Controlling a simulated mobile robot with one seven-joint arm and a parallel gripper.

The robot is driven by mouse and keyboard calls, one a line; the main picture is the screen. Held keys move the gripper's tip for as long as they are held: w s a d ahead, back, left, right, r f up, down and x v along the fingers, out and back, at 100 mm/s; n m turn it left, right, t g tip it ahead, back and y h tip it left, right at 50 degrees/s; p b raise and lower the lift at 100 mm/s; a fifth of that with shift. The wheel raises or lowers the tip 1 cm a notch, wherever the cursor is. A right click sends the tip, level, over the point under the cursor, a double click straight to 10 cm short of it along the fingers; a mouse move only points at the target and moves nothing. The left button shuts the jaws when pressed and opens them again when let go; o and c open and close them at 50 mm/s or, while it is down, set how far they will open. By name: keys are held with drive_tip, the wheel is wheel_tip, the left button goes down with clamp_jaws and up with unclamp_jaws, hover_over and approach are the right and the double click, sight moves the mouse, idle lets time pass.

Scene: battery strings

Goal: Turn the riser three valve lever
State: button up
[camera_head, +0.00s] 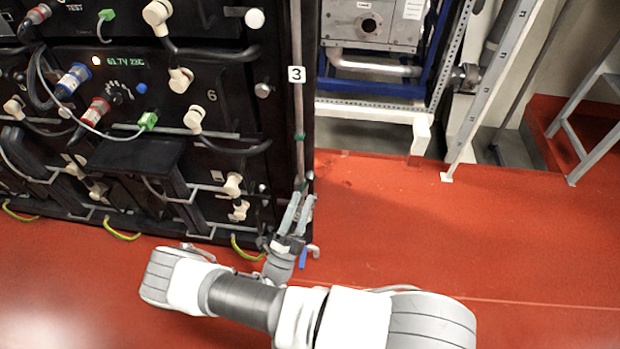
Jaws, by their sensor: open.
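The riser marked 3 is a thin vertical pipe (298,115) on the right edge of the black battery cabinet. Its white number plate (297,74) sits high on it. My gripper (300,200) is open at the lower end of this riser, its two grey fingers pointing up along the cabinet edge. A small blue lever-like piece (303,258) shows just right of my gripper's body, low near the floor; I cannot tell whether it is the valve lever. The valve itself is largely hidden behind the fingers, and I cannot tell whether they touch it.
The cabinet front (225,120) carries cables, cream connectors and a projecting black box (135,155). Yellow-green cables (122,228) loop at its foot. The red floor (430,235) is clear to the right. A metal frame (485,90) and a grey ladder-like stand (585,120) stand behind.

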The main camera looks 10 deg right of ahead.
drive_tip(key=v, duration=0.7)
drive_tip(key=shift+c, duration=0.3)
